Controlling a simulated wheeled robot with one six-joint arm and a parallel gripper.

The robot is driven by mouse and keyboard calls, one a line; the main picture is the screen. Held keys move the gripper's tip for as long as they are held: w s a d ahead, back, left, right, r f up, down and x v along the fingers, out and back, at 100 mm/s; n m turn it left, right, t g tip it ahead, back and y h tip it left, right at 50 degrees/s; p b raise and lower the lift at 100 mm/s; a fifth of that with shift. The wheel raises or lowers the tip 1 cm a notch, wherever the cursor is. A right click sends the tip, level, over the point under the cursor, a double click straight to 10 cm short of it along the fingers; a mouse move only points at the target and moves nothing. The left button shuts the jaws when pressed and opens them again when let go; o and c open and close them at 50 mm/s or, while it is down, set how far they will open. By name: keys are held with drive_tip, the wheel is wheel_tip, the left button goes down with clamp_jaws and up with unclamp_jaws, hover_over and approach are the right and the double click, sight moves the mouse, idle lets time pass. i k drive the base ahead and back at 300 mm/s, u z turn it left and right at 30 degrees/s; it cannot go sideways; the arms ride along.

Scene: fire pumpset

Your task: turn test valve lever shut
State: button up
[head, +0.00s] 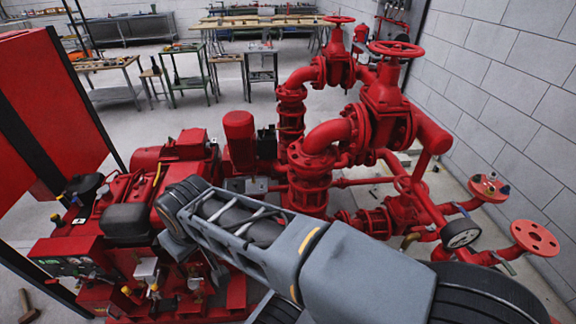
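I cannot tell for sure which part is the test valve lever. Two small grey levers show on the red pipes at the right: one (503,262) by the lower flange and one (461,209) by the upper flange. My grey arm crosses the lower middle of the head view, from the bottom right up to the left, in front of the pumpset. My gripper cannot be made out; the arm's own links may hide it. No part of my arm visibly touches either lever.
Red handwheel valves (396,49) stand on thick pipes at the centre right. A pressure gauge (461,234) sits near the levers. The block wall (510,90) is close on the right. A red cabinet (50,110) stands at the left. Open floor (180,110) lies behind the engine.

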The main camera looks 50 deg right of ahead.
sight(416, 229)
drive_tip(key=z, duration=3)
